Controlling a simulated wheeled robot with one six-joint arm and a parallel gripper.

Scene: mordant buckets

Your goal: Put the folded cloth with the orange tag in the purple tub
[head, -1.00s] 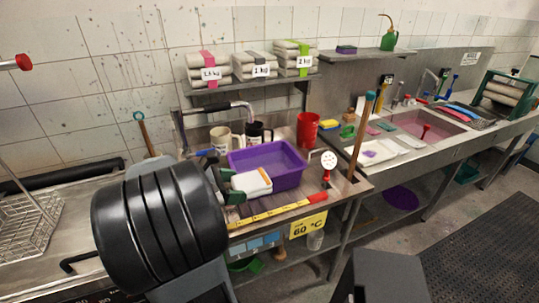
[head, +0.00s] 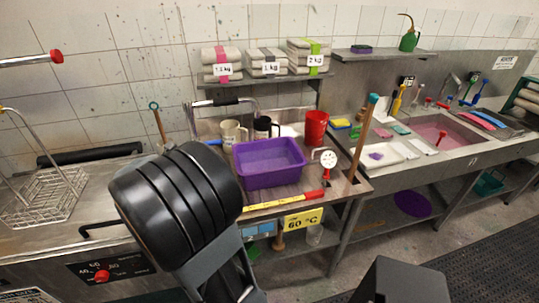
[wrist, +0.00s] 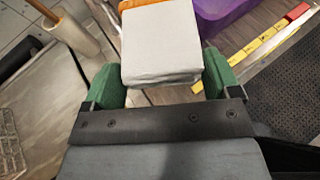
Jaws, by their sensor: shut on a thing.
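The folded cloth (wrist: 160,45) is pale grey with an orange strip along its far edge in the wrist view. My gripper (wrist: 160,76) is shut on it, with one green finger on each side. The purple tub (head: 272,180) stands on the bench in the head view, and its inside looks empty. In the head view my black wrist hides the gripper and cloth.
A yellow rule with a red end (head: 285,200) lies along the bench front. Two mugs (head: 233,132) and a red container (head: 316,127) stand behind the tub. A red-handled dial (head: 328,160) and an upright wooden pole (head: 363,135) stand to its right. A wire basket (head: 45,195) is at left.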

